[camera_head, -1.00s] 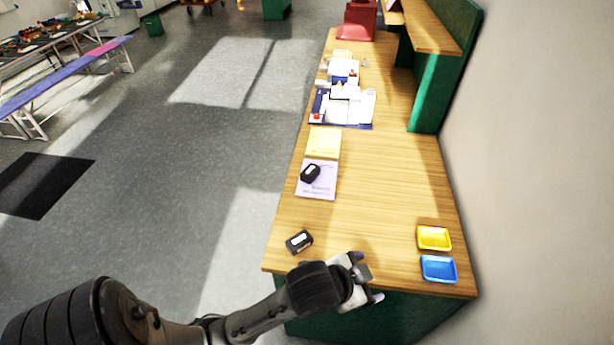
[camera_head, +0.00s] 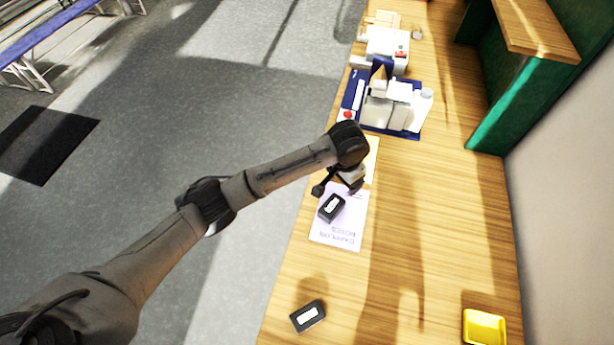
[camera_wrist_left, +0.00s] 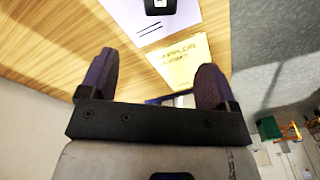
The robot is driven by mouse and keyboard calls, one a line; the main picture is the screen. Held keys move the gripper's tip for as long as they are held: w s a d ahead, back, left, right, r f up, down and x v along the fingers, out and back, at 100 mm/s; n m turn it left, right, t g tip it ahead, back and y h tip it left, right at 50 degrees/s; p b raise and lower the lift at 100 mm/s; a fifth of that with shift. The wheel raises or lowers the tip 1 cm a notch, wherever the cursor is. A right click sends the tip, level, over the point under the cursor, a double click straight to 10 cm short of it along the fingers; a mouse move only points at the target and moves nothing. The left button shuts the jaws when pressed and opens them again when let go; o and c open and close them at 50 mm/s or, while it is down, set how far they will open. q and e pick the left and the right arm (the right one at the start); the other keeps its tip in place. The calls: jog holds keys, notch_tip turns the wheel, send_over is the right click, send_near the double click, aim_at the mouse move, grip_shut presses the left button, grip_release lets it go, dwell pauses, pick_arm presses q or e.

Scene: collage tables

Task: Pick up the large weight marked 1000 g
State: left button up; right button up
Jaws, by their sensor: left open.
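A black weight with a white label (camera_head: 331,208) lies on a lilac sheet (camera_head: 340,236) near the table's left edge. A second black weight with a white label (camera_head: 308,316) lies on bare wood nearer the front. The markings are too small to read, so I cannot tell which is 1000 g. My left gripper (camera_head: 338,189) is open and empty, just beyond the weight on the sheet and above the paper. In the left wrist view the fingers (camera_wrist_left: 157,75) are spread, and a black weight (camera_wrist_left: 160,6) shows cut off at the top edge. My right gripper is not in view.
A yellow sheet (camera_wrist_left: 182,62) lies beyond the lilac one. A blue-based apparatus (camera_head: 408,128) and a white device (camera_head: 387,42) stand farther back. A green partition (camera_head: 520,105) is at the right. A yellow tray (camera_head: 484,328) sits front right. The middle of the table is clear.

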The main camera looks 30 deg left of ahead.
aim_at(332, 206)
pick_arm(q)
jog(key=f+n, duration=0.1)
jog(key=f, duration=0.2)
jog(key=s+f+g, duration=0.1)
jog(key=f, duration=0.2)
jog(key=f+n, duration=0.1)
jog(key=f, duration=0.2)
jog(key=shift+s+a+f+n, duration=0.15)
jog(key=shift+s+a+n, duration=0.15)
jog(key=shift+s, duration=0.05)
jog(key=f, duration=0.4)
jog(key=shift+s+a+f+b, duration=0.15)
jog(key=shift+s+b, duration=0.1)
jog(key=shift+b, duration=0.1)
jog(key=shift+f, duration=0.5)
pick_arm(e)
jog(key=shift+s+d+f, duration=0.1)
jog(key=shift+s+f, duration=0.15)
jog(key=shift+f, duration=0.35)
pick_arm(q)
grip_shut()
jog(key=shift+w+r, duration=0.1)
jog(key=shift+r, duration=0.05)
